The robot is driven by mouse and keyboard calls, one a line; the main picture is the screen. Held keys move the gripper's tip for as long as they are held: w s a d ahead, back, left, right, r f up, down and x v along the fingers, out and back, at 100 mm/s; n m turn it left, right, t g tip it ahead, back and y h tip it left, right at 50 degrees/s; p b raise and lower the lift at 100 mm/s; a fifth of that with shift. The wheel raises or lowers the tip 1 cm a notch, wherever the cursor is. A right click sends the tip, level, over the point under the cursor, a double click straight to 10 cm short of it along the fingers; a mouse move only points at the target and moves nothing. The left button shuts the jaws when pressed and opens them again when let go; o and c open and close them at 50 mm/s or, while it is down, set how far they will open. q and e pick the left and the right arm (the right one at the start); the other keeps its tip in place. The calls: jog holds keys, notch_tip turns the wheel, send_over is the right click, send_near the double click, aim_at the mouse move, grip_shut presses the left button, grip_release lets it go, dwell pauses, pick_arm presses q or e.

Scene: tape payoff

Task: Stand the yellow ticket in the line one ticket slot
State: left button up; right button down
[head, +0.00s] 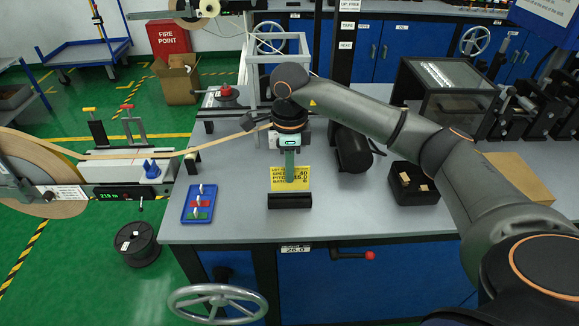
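The yellow ticket (301,184) stands upright with its printed face towards me, just above or in a black slot block (289,201) near the table's front edge. The block's top meets the ticket's lower edge, and I cannot tell how deep the ticket sits. My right gripper (290,176) points down from above, its green finger over the middle of the ticket. It appears shut on the ticket; the far finger is hidden. My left gripper is not in view.
A blue tray (188,215) with coloured pieces lies left of the block. A black box (414,195) with small tan pieces stands to the right. A tan tape (165,154) runs from a large reel (15,160) to the table. Bare grey table (240,228) lies around the block.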

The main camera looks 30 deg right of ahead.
jog(key=shift+f+b, duration=1.25)
jog(key=shift+f, duration=0.8)
jog(key=c, duration=1)
grip_release()
jog(key=shift+r, duration=0.1)
notch_tip(320, 180, up, 12)
jog(key=shift+r, duration=0.2)
